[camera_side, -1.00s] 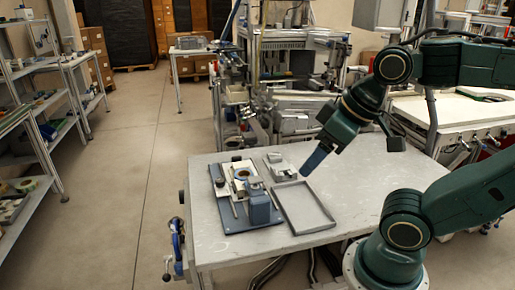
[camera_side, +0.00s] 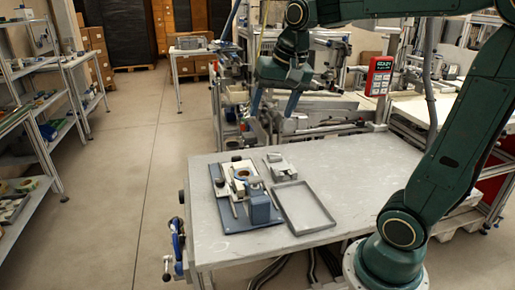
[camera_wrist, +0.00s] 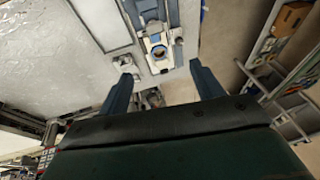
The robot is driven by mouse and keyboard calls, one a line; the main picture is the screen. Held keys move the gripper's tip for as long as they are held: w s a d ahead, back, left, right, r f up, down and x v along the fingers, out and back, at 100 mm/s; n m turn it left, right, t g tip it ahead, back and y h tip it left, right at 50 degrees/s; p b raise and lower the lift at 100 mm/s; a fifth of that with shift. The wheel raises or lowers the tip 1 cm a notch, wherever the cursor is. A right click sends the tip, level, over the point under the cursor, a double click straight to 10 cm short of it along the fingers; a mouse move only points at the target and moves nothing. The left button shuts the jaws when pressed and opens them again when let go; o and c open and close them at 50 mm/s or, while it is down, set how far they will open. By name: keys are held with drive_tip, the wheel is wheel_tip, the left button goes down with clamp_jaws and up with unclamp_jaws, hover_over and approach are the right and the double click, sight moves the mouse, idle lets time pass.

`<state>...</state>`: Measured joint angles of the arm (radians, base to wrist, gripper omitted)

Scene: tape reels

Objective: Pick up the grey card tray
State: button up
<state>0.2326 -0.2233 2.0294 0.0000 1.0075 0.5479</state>
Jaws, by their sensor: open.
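The grey card tray (camera_side: 303,207) lies flat and empty on the table, to the right of the blue-based fixture. In the wrist view the tray (camera_wrist: 102,22) shows at the top, cut off by the frame edge. My gripper (camera_side: 272,110) is open and empty, raised high and well apart from the tray, up and to the left of it in the side view. In the wrist view my gripper's two blue fingers (camera_wrist: 161,70) are spread wide with nothing between them.
The blue-based fixture (camera_side: 240,197) with a reel and a blue block stands left of the tray. A small grey part (camera_side: 280,166) sits behind the tray. The table (camera_side: 365,180) is clear to the right. Machinery (camera_side: 310,115) stands behind the table.

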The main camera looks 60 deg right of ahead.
drive_tip(key=w+d+f+m+g, duration=0.1)
drive_tip(key=w+d+f+m, duration=0.1)
drive_tip(key=w+d+m, duration=0.45)
drive_tip(key=m+g, duration=0.3)
drive_tip(key=m, duration=0.8)
hover_over(275, 154)
wheel_tip(275, 154, down, 16)
drive_tip(key=shift+a+f+y, duration=0.2)
drive_tip(key=shift+a+y, duration=0.05)
drive_tip(key=shift+y, duration=0.15)
drive_tip(key=shift+f, duration=0.1)
drive_tip(key=shift+f, duration=4.2)
drive_tip(key=shift+d+f, duration=0.1)
drive_tip(key=shift+f, duration=2.5)
